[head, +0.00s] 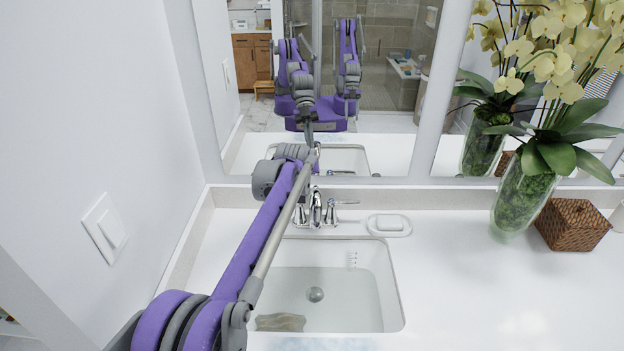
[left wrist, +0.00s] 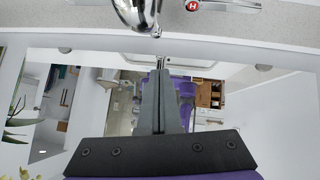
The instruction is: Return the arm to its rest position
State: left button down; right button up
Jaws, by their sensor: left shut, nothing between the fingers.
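My left arm (head: 258,225) reaches from the lower left over the sink towards the mirror, its wrist above and behind the faucet. My left gripper (left wrist: 160,80) shows in the left wrist view with its two dark fingers together and nothing between them. In the head view the fingers are hard to tell from the reflection. The chrome faucet (head: 316,208) stands below the wrist; it also shows at the top of the left wrist view (left wrist: 138,12). My right gripper is not directly in view; only a reflection of my arms and body shows in the mirror (head: 395,150).
The white sink (head: 392,285) holds a brownish piece (head: 280,322). A soap dish (head: 389,225) lies right of the faucet. A glass vase (head: 522,195) with yellow orchids and a wicker box (head: 573,225) stand at the right. The left wall carries a light switch (head: 104,227). The counter's front right is clear.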

pick_arm(q)
jog(key=s+a+r+g+y, duration=0.1)
jog(key=s+a, duration=0.4)
jog(key=s, duration=0.7)
jog(key=s+a+r+g, duration=0.1)
jog(key=s+a, duration=0.4)
jog(key=s, duration=0.8)
jog(key=s+a+f, duration=0.1)
jog(key=s+f, duration=0.4)
jog(key=s, duration=0.3)
jog(key=s+a+f+g, duration=0.1)
jog(key=s+a+f, duration=0.1)
jog(key=s+f, duration=0.3)
jog(key=s+a+f, duration=0.2)
jog(key=s+f, duration=0.3)
jog(key=s, duration=0.7)
jog(key=shift+s+a+m+g+y, duration=0.15)
jog(key=shift+a+m+g+y, duration=0.15)
jog(key=shift+m+g, duration=0.1)
